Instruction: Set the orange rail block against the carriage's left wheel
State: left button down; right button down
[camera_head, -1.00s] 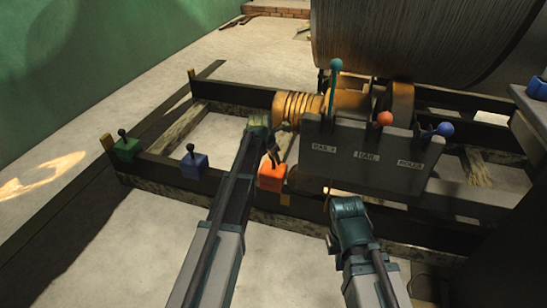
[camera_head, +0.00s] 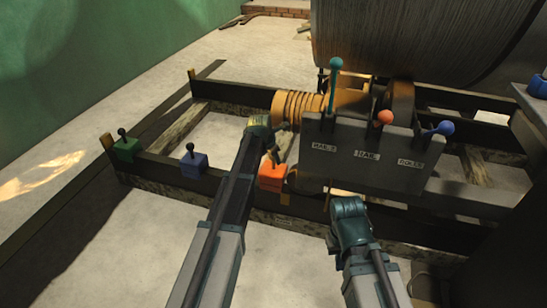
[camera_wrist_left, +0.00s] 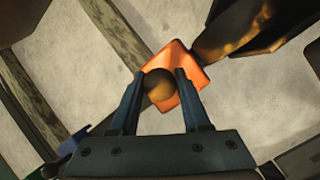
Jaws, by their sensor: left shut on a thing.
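The orange rail block (camera_head: 271,177) sits on the dark front rail, just left of the lever panel. Its round knob (camera_wrist_left: 160,85) is between the two fingers of my left gripper (camera_wrist_left: 160,90), which is shut on it. In the head view my left gripper (camera_head: 275,152) reaches the block from above. A dark, brown-lit part (camera_wrist_left: 240,28), apparently the carriage's wheel, lies close to the block's upper right corner; I cannot tell whether they touch. The panel hides most of the carriage. My right gripper (camera_head: 347,208) hangs in front of the panel; its fingers cannot be made out.
A blue block (camera_head: 194,165) and a green block (camera_head: 124,150) stand further left on the front rail (camera_head: 230,188). The grey lever panel (camera_head: 365,160) with three coloured knobs stands close on the right. A large cable drum (camera_head: 420,40) is behind. The floor at front left is clear.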

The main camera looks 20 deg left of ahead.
aim_at(273, 168)
pick_arm(q)
jog(key=shift+f+b, duration=1.65)
jog(key=shift+f, duration=0.05)
dwell(0.3)
jog(key=shift+c, duration=1.4)
grip_release()
jog(key=shift+r, duration=0.15)
jog(key=p+v, duration=1.2)
jog(key=v, duration=0.1)
jog(key=shift+r+p, duration=0.3)
jog(key=shift+s, duration=0.15)
